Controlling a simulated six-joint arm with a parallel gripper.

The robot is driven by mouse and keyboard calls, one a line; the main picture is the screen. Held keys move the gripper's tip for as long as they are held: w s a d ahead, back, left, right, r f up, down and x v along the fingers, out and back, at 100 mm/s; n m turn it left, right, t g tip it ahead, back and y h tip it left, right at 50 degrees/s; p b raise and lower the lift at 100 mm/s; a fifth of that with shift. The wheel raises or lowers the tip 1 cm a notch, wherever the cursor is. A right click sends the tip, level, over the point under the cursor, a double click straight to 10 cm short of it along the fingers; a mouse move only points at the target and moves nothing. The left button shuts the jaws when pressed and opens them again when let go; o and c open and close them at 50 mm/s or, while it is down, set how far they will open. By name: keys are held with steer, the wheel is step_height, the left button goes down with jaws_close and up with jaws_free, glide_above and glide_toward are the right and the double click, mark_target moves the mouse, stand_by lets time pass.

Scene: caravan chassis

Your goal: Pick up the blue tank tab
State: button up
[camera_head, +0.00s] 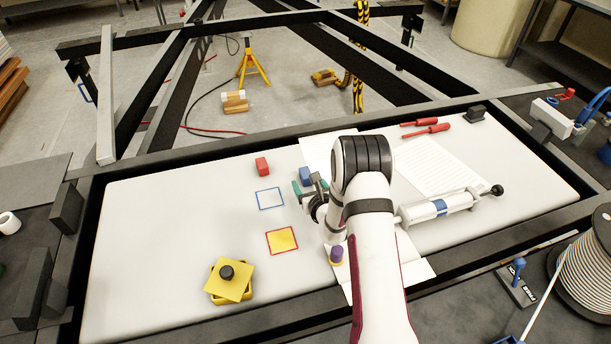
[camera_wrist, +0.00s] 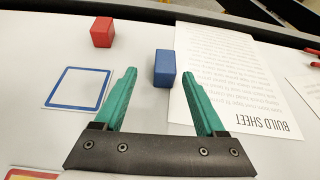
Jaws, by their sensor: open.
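The blue tank tab is most likely the small blue block (camera_wrist: 165,68), which stands on the white surface at the edge of the printed build sheet (camera_wrist: 225,85). It also shows in the head view (camera_head: 305,174), partly hidden by my gripper. My gripper (camera_wrist: 158,80) is open, with green fingers on either side of the near part of the block in the wrist view. Nothing is held. In the head view my gripper (camera_head: 311,186) is beside the block, with my arm covering the area to the right.
A red block (camera_head: 262,166) stands left of the blue block. A blue-outlined square (camera_head: 270,199) and a red-outlined yellow square (camera_head: 282,240) lie nearby. A yellow container with a black knob (camera_head: 228,281) is front left. A sealant-like tube (camera_head: 440,207) and red-handled tools (camera_head: 427,130) lie right.

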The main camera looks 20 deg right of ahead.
mark_target(307, 177)
steer(key=x, duration=0.5)
steer(key=shift+w+d+r, duration=0.25)
steer(key=shift+d, duration=0.05)
jaws_close()
